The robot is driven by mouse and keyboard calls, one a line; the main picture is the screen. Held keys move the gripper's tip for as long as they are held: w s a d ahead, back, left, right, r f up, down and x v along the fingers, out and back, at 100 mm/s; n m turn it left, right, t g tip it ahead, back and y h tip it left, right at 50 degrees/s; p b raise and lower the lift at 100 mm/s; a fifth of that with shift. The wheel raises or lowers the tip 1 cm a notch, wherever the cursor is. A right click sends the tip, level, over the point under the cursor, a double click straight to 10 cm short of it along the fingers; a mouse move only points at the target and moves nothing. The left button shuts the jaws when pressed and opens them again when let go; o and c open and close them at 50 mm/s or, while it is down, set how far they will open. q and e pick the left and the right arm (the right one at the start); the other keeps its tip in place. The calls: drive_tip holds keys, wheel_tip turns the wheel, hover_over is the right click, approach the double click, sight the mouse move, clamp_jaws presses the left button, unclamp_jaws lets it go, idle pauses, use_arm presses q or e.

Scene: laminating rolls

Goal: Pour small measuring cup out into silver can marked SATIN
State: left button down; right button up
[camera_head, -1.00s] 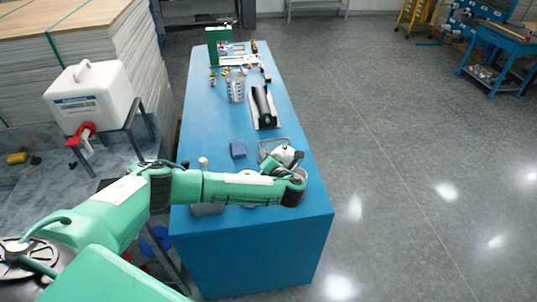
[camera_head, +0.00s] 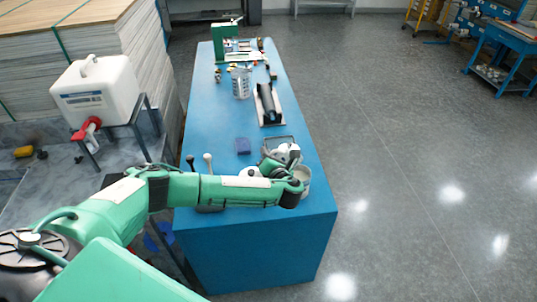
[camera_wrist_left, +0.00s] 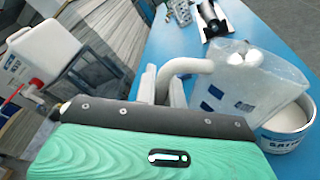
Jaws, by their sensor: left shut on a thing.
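The small measuring cup (camera_wrist_left: 245,85) is clear with blue marks and a white handle. My left gripper (camera_wrist_left: 163,88) is shut on its handle in the left wrist view. The silver can marked SATIN (camera_wrist_left: 289,124) stands on the blue table at the right, partly behind the cup. The cup overlaps the can's rim in this view; I cannot tell whether they touch or whether anything flows. In the head view my left gripper (camera_head: 283,156) is near the table's right edge, and the can (camera_head: 305,174) is partly hidden by my arm. My right gripper is out of view.
A perforated metal holder (camera_head: 240,84) and a black roller (camera_head: 268,104) stand farther back. A white jug (camera_head: 95,92) is at left.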

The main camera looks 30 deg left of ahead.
use_arm(q)
drive_tip(key=shift+s+a+r+n, duration=0.15)
drive_tip(key=shift+s+a+n, duration=0.15)
drive_tip(key=shift+n, duration=0.5)
drive_tip(key=shift+d, duration=0.1)
drive_tip(key=shift+f+n, duration=0.2)
drive_tip(key=shift+n, duration=0.1)
drive_tip(key=shift+s+f+n+t+b, duration=0.15)
drive_tip(key=shift+n+t+b, duration=0.45)
drive_tip(key=shift+n+b, duration=0.4)
drive_tip(key=shift+p, duration=0.5)
